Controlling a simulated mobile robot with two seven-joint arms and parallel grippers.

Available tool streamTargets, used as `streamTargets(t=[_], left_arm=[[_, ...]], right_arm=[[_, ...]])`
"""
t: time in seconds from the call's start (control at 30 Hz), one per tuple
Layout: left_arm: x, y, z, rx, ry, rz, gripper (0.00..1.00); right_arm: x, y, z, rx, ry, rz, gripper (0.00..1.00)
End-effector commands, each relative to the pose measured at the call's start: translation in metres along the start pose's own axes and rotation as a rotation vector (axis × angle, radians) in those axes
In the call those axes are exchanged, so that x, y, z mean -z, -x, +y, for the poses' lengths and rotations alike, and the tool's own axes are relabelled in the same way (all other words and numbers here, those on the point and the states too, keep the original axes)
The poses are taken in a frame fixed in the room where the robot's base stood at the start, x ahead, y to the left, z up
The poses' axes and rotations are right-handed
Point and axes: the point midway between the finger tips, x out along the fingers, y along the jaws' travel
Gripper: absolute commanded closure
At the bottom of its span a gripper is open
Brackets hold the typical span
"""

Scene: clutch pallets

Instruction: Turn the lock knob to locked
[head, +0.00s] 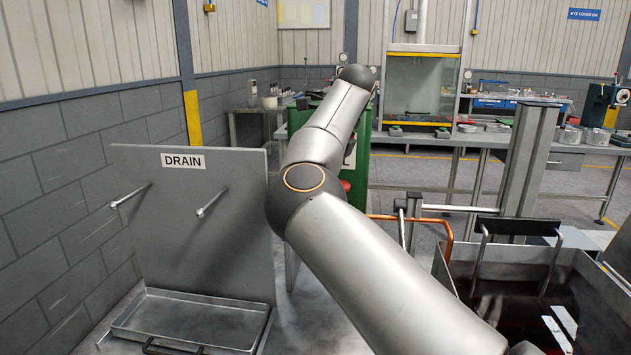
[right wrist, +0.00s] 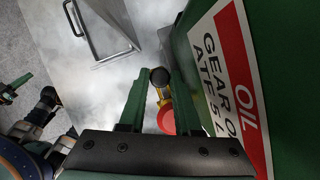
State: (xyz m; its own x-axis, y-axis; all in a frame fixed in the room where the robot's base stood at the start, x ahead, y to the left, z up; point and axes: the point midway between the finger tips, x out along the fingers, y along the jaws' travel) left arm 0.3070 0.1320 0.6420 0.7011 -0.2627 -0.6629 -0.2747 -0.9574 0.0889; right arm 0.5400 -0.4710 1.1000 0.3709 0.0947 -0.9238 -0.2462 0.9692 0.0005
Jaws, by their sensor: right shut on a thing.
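In the right wrist view, my right gripper (right wrist: 160,78) has its two green fingers on either side of a small black round knob (right wrist: 159,76) and is shut on it. A red round part (right wrist: 166,121) and a yellow piece lie just below the knob, between the fingers. The knob's turned position cannot be read. The knob is by a green oil cabinet (right wrist: 292,40) with a gear oil label (right wrist: 240,75). In the head view, the green cabinet (head: 361,150) stands behind my right arm, which hides the gripper and knob.
In the head view, a grey drain board (head: 235,250) with two pegs and a tray (head: 190,318) stands left. A dark bin (head: 590,285) with a black handle (head: 520,225) and an orange bar (head: 449,240) are at right. Workbenches line the back.

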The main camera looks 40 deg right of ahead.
Motion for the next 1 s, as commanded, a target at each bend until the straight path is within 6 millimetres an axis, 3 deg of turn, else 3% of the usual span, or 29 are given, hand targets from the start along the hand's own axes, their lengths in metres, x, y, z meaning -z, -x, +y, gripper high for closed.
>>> streamTargets(t=[0.63,0.67,0.7,0.77,1.0], left_arm=[[-0.0069,0.0022,-0.0002,0.002,0.003,-0.012,1.00],[-0.0069,0.0022,-0.0003,0.002,0.003,-0.012,1.00],[-0.0068,0.0021,-0.0003,0.002,0.003,-0.012,1.00],[-0.0068,0.0021,-0.0004,0.002,0.003,-0.011,1.00],[-0.0060,0.0018,-0.0008,0.003,0.003,-0.010,1.00]], right_arm=[[-0.0003,0.0008,-0.0007,-0.017,0.047,-0.001,1.00],[-0.0003,0.0008,-0.0007,-0.017,0.047,-0.001,0.66],[-0.0003,0.0008,-0.0007,-0.017,0.046,-0.001,0.61],[-0.0003,0.0007,-0.0007,-0.017,0.046,-0.001,0.56],[-0.0002,0.0012,-0.0006,-0.017,0.045,-0.001,0.56]])
